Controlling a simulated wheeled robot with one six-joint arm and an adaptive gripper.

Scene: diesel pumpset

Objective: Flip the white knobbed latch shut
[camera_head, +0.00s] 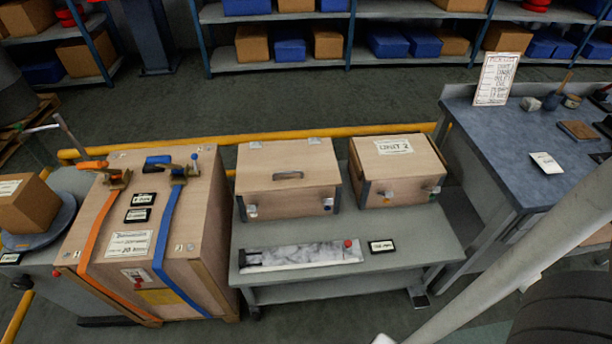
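Two wooden boxes stand on a grey bench. The middle box (290,180) has a handle on its lid and small latches on its front. A latch with a whitish knob (252,210) is at its front left, and another small latch (328,205) is at its front right. The right box (398,165), labelled "UNIT 2", has a latch with a white knob (388,195) at its front left and a latch with a bluish knob (434,190) at its front right. Both lids look down. The latches are too small to tell their positions. My gripper is not in view.
The bench (350,281) carries a grey strip with a red knob and a small label. A large strapped crate (190,220) stands left. A blue-topped workbench (500,150) stands right. A yellow floor rail (225,141) runs behind. A pale bar crosses the lower right.

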